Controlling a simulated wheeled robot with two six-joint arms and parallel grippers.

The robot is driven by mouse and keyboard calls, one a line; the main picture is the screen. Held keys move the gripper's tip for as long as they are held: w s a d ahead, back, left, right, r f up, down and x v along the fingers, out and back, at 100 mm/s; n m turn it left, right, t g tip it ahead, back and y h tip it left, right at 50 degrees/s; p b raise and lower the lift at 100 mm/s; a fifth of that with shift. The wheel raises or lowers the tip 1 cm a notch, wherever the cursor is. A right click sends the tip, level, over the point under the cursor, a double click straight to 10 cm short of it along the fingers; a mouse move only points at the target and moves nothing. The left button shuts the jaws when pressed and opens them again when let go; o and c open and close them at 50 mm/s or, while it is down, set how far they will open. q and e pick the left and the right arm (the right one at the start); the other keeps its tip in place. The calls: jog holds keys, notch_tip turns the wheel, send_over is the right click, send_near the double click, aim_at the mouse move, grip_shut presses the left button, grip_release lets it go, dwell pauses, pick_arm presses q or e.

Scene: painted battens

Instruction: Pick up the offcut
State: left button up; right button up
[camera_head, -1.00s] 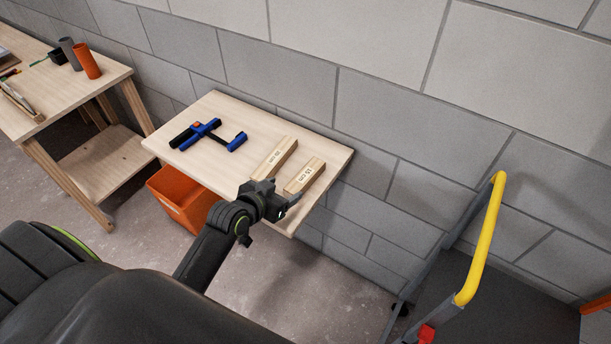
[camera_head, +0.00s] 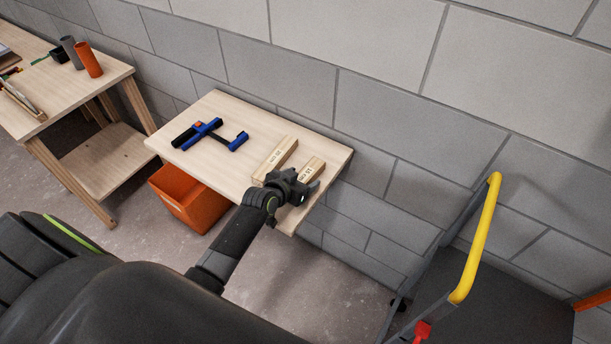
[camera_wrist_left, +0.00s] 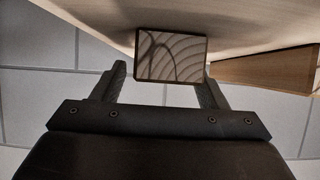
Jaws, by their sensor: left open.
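The left block (camera_head: 275,160) lies clear of my gripper. The right block (camera_head: 313,167) is partly hidden by my left gripper (camera_head: 308,187), which is at its near end. In the left wrist view, a block's square end grain (camera_wrist_left: 170,55) shows between the two open fingers of my left gripper (camera_wrist_left: 165,82), apart from both. The other block (camera_wrist_left: 268,70) lies to the right there. My right gripper is not in view.
A blue and black clamp (camera_head: 209,134) lies on the small table (camera_head: 222,108). An orange bin (camera_head: 190,200) stands below it. Another table (camera_head: 85,92) with tubes is at left. A cart with a yellow handle (camera_head: 478,240) stands at right, and a block wall behind.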

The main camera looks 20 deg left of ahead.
pick_arm(q)
jog(key=shift+w+f, duration=0.3)
jog(key=shift+w, duration=0.2)
jog(key=c, duration=1.2)
jog(key=shift+o, duration=0.2)
jog(key=shift+r, duration=0.1)
